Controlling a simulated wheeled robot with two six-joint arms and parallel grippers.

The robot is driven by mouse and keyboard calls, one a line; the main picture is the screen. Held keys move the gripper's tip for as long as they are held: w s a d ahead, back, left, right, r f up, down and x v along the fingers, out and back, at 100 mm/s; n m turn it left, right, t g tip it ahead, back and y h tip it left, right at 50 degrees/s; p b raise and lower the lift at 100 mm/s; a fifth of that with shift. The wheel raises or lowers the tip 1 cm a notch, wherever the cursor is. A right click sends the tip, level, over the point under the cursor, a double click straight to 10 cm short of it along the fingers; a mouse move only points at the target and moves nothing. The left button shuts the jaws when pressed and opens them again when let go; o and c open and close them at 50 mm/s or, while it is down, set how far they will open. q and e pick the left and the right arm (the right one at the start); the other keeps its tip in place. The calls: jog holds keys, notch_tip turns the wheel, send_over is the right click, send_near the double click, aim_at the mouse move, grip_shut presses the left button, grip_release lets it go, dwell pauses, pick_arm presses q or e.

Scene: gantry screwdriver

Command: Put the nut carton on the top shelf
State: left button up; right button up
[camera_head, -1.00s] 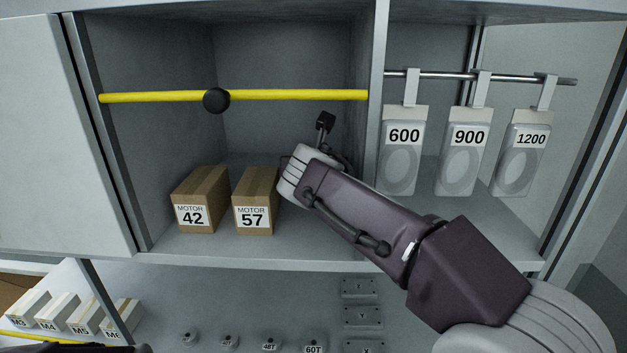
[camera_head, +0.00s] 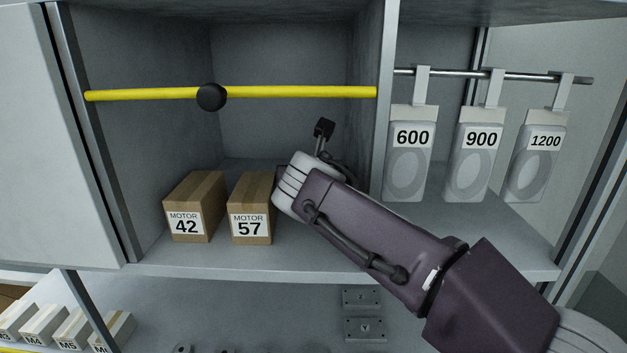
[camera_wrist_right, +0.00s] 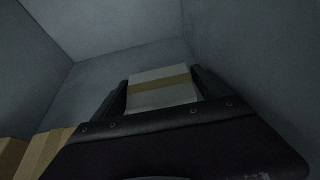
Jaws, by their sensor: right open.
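A pale carton with a tan tape band (camera_wrist_right: 163,78) shows in the right wrist view, between the two dark fingers of my right gripper (camera_wrist_right: 160,94). The gripper is open, with a finger on each side of the carton; contact is too dark to tell. The carton's label is not visible. In the head view my right arm reaches into the top shelf (camera_head: 300,267) compartment, right of the MOTOR 57 box. It hides the right gripper and carton there. My left gripper is not in view.
Brown boxes MOTOR 42 (camera_head: 194,206) and MOTOR 57 (camera_head: 252,207) stand left of my arm. A yellow bar (camera_head: 290,92) with a black knob crosses the opening. A divider (camera_head: 384,110) stands at right, with hanging 600, 900 and 1200 packs beyond. Pale cartons (camera_head: 42,324) sit below left.

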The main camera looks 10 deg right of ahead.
jog(key=b+v, duration=0.1)
jog(key=v, duration=0.8)
jog(key=shift+s+a, duration=0.1)
jog(key=shift+s, duration=0.15)
jog(key=shift+s+r, duration=0.15)
jog(key=shift+s, duration=0.35)
jog(key=shift+w, duration=0.1)
